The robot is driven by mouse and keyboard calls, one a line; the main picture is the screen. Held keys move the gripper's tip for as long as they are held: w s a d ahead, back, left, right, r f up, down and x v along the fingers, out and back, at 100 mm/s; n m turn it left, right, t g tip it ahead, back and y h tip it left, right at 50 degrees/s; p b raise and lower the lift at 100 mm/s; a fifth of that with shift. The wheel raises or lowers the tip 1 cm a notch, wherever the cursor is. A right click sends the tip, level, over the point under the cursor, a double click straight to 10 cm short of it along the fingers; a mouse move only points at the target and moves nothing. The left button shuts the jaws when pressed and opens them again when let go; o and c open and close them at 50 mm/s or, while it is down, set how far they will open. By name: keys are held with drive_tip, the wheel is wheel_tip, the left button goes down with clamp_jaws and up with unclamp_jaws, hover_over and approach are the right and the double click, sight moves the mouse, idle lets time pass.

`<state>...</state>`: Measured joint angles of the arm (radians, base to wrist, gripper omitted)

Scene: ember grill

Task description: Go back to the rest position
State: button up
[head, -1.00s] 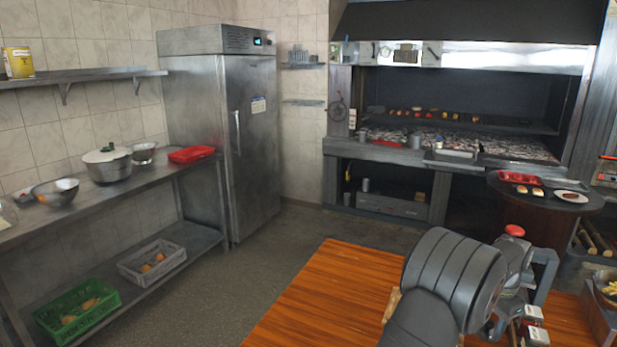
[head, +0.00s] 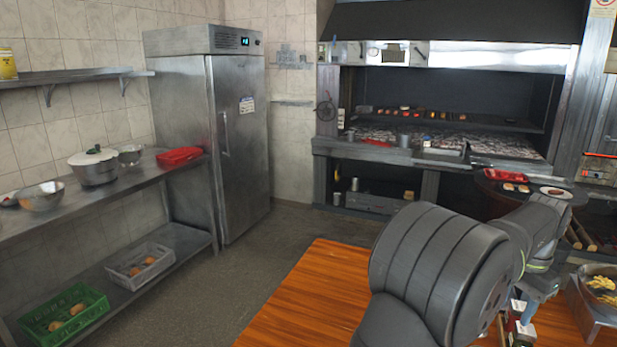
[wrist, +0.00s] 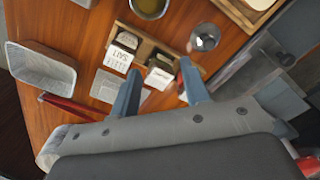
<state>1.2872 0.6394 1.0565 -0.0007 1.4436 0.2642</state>
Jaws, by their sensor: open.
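My gripper (wrist: 158,92) shows in the wrist view with its two fingers apart and nothing between them. It hangs above the wooden table (wrist: 60,20), close to a wooden rack (wrist: 160,48) that holds labelled containers (wrist: 118,56). I cannot tell how far above them it is. In the head view my arm reaches over the right part of the wooden table (head: 310,300), and the gripper's fingers are not clear there.
The wrist view shows a metal tin (wrist: 42,68) at left, a bowl (wrist: 148,8) and a small glass (wrist: 205,38). A tray of yellow food (head: 600,290) stands right of my arm. The table's left part is clear. A steel fridge (head: 220,130) and grill (head: 440,135) stand behind.

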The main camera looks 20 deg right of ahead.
drive_tip(key=s+a+r, duration=0.2)
drive_tip(key=s+a, duration=0.7)
drive_tip(key=s, duration=0.3)
drive_tip(key=shift+w+d+f, duration=0.45)
drive_tip(key=shift+w+f, duration=1.05)
drive_tip(key=shift+w, duration=0.5)
drive_tip(key=shift+w+d+f, duration=0.5)
drive_tip(key=shift+w+f, duration=1.05)
drive_tip(key=shift+w, duration=0.5)
drive_tip(key=shift+w+d+f, duration=0.45)
drive_tip(key=shift+w+f, duration=1.05)
drive_tip(key=shift+w, duration=0.5)
drive_tip(key=shift+o, duration=0.2)
